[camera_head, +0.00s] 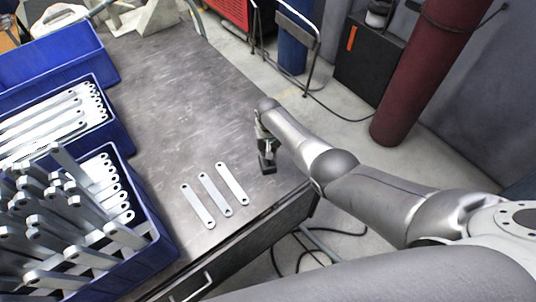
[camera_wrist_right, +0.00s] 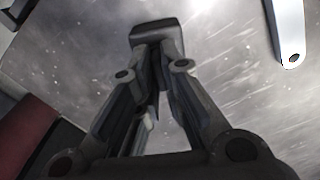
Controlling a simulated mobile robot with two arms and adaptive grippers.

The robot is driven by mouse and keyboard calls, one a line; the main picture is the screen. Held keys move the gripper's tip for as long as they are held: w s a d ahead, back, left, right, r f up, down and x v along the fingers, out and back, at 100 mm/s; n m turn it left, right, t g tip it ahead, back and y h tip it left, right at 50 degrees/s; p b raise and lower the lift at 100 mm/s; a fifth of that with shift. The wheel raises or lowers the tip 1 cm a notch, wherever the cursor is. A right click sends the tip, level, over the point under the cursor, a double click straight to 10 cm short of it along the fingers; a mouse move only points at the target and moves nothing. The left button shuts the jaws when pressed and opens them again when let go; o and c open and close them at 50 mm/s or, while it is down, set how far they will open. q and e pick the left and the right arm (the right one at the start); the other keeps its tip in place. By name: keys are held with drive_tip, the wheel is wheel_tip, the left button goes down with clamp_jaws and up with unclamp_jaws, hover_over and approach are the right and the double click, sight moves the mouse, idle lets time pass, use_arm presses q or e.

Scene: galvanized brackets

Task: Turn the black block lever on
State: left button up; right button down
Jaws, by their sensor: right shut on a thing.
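My right gripper (camera_head: 266,150) is over the near right part of the grey workbench, pointing down. In the right wrist view my right gripper (camera_wrist_right: 158,50) has its fingers brought together on a small dark block (camera_wrist_right: 157,29). The black block (camera_head: 267,167) also shows in the head view, at the fingertips, close to the bench top. I cannot tell whether it touches the bench. No separate lever shape can be made out on it. My left gripper is not in view.
Three galvanized brackets (camera_head: 223,190) lie side by side on the workbench (camera_head: 165,90), left of my right gripper. The bench's right edge is close to my right arm. The bench middle is clear.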

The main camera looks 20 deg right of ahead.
drive_tip(key=c, duration=1.6)
unclamp_jaws()
drive_tip(key=shift+o, duration=0.2)
drive_tip(key=shift+r, duration=0.1)
wheel_tip(320, 180, up, 12)
